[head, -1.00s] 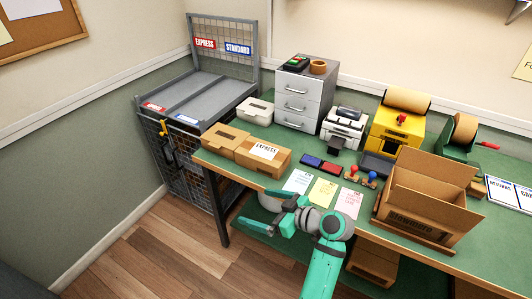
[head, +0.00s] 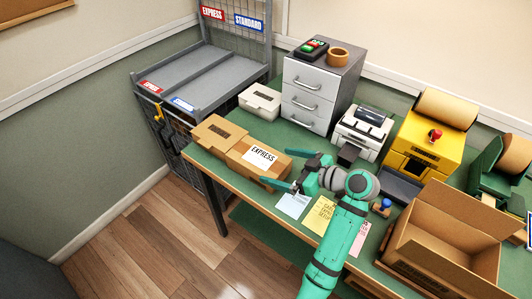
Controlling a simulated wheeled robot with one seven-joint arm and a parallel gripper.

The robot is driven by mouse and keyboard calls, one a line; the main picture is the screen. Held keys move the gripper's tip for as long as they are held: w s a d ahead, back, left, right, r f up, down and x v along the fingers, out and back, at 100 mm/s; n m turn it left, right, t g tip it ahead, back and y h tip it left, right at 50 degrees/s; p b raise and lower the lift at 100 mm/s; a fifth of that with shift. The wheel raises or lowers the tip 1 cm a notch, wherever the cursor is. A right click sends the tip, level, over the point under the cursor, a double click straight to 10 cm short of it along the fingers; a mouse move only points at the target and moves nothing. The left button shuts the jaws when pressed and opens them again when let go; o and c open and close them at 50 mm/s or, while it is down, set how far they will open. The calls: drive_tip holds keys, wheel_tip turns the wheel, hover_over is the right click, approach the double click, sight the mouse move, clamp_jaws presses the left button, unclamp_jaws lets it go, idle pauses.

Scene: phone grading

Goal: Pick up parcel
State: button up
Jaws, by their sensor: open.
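The parcel is a brown cardboard box (head: 240,162) with a white label reading EXPRESS, lying on the green table near its left end. A second, plain brown box (head: 217,132) sits just left of it, close against it. My gripper (head: 283,170) is open, with its two green fingers pointing left toward the right end of the EXPRESS parcel. One finger is at the far side and one at the near side of that end. I cannot tell whether they touch it. Nothing is held.
A grey cart (head: 205,75) with EXPRESS and STANDARD signs stands left of the table. A white box (head: 260,102), drawers (head: 315,95), a label printer (head: 361,131) and a yellow machine (head: 428,140) stand behind. An open carton (head: 450,240) is at right. Floor at left is clear.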

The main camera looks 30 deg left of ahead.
sight(263, 159)
drive_tip(key=shift+w, duration=0.3)
drive_tip(key=shift+w+a+f, duration=0.15)
drive_tip(key=shift+w+a, duration=0.05)
drive_tip(key=shift+a, duration=0.1)
drive_tip(key=x, duration=1)
drive_tip(key=shift+w+f, duration=0.1)
drive_tip(key=shift+f, duration=0.1)
drive_tip(key=c, duration=1.1)
drive_tip(key=shift+r, duration=0.1)
